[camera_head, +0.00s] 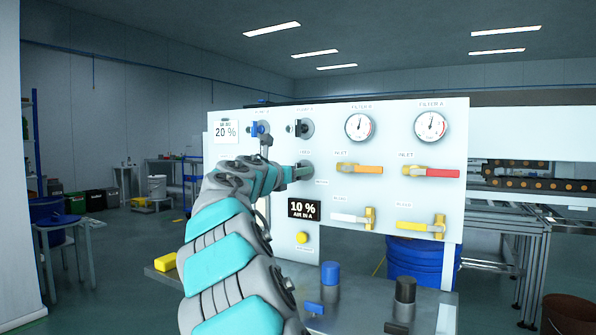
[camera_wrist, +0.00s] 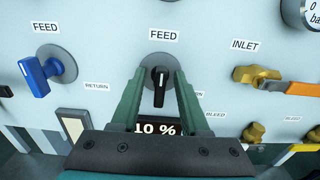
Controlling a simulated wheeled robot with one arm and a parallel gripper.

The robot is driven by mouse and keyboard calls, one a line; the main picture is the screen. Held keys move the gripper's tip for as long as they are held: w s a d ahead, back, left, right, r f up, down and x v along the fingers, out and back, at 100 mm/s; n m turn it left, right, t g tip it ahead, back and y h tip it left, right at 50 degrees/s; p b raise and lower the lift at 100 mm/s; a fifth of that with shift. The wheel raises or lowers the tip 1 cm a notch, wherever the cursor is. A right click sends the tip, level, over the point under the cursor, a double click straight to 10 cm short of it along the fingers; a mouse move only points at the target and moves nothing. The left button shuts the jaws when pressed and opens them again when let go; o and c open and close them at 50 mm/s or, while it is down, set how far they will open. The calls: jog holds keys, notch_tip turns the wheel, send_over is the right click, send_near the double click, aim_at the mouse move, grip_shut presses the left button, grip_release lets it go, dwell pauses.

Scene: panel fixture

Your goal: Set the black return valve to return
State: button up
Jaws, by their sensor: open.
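The black return valve (camera_wrist: 159,88) is in the middle of the wrist view, on a round grey plate (camera_wrist: 157,62) under a FEED label. Its handle stands upright, with a white mark near its upper end. A RETURN label (camera_wrist: 195,93) is at its lower right, partly hidden by a finger. My gripper (camera_wrist: 160,98) is open, with one green finger on each side of the handle. Contact cannot be told. In the head view my gripper (camera_head: 299,172) is at the panel, and it and my arm hide the handle.
The panel (camera_head: 385,190) also carries a blue valve (camera_wrist: 38,78) to the left, and orange (camera_head: 360,169) and red (camera_head: 440,172) inlet handles to the right. A 10 % display (camera_head: 304,209) is just below. Blue (camera_head: 330,275) and black (camera_head: 405,290) knobs stand on the ledge.

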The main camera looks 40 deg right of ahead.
grip_shut()
dwell(0.3)
